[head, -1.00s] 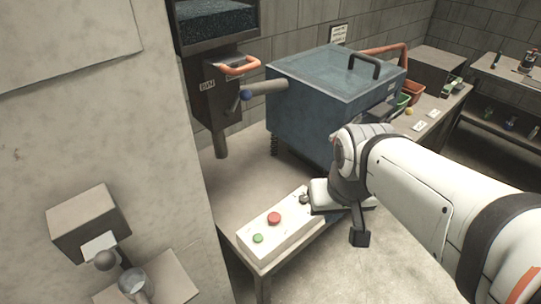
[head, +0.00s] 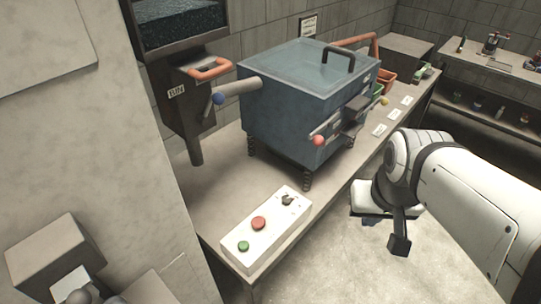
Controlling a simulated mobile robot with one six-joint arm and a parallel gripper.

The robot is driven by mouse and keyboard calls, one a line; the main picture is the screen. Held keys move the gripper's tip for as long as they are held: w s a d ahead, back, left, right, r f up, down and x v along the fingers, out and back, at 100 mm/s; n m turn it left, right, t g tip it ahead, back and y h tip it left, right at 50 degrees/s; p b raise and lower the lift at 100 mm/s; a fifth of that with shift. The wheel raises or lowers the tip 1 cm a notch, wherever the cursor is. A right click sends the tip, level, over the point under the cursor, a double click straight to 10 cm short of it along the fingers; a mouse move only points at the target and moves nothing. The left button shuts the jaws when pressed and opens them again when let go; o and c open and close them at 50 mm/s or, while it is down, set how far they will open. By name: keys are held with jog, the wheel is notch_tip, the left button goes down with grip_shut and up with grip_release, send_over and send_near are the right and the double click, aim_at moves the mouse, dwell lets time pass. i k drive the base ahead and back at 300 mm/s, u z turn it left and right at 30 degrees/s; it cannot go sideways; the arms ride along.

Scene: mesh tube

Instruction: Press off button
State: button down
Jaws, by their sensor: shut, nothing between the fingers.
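The off button is not labelled legibly. A white control box (head: 266,229) lies on the near end of the bench. It carries a red button (head: 258,223), a green button (head: 244,246) and a small dark knob (head: 288,199). My gripper (head: 400,243) is to the right of the box, past the bench edge and over open floor. Its dark tip points down and appears shut and empty. It is well apart from both buttons, and my white wrist hides part of the hand.
A blue lidded machine (head: 300,105) on springs stands behind the box, with a red-ended lever (head: 318,140) at its front. A blue-tipped handle (head: 235,92) and a dark bin (head: 180,100) are to its left. Cards (head: 393,114) lie on the bench at right.

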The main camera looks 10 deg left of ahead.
aim_at(258, 222)
jog(key=z, duration=0.1)
jog(key=k, duration=0.9)
jog(key=u, duration=0.65)
jog(key=i, duration=1)
